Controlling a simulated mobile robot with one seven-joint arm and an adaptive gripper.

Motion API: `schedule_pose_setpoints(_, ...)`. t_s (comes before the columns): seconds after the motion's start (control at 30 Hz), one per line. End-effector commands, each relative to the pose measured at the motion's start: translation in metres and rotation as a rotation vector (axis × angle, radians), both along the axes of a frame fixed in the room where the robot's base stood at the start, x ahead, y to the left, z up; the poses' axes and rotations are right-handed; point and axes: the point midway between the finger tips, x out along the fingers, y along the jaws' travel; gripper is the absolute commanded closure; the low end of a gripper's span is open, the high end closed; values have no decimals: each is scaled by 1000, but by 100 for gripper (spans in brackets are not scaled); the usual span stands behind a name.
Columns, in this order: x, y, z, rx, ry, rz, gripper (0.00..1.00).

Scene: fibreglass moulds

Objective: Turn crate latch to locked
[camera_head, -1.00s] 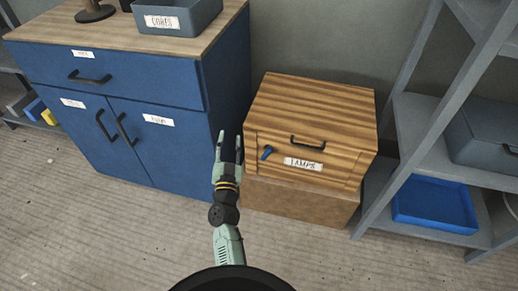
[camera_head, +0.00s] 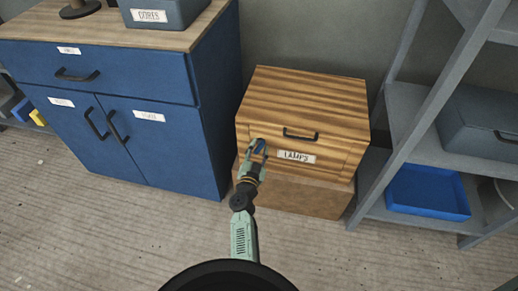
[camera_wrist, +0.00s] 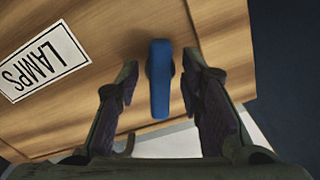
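The wooden crate (camera_head: 306,100) with the LAMPS label (camera_head: 296,156) stands at the middle right in the head view. Its blue latch (camera_head: 259,146) is on the front face, left of the label, and is partly covered by my gripper. In the wrist view the blue latch (camera_wrist: 160,80) sits between my two fingers, with a gap on both sides. My gripper (camera_head: 257,150) is at the crate front. In the wrist view my gripper (camera_wrist: 160,85) is open, its fingers straddling the latch without visibly closing on it.
The crate rests on a brown box (camera_head: 312,201). A blue cabinet (camera_head: 150,120) stands close on the left. A grey shelf rack (camera_head: 400,150) with a blue tray (camera_head: 428,192) stands on the right. The floor in front is clear.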

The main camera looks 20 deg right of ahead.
Motion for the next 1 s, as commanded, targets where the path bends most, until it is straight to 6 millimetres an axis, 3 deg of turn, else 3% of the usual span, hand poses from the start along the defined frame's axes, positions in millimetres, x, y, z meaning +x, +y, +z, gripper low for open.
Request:
schedule_pose_setpoints(0.37,6,-3,0,-1,1,0,65)
schedule_pose_setpoints(0.87,5,-3,0,-1,0,0,98)
schedule_pose_setpoints(1.0,5,-3,0,0,0,0,100)
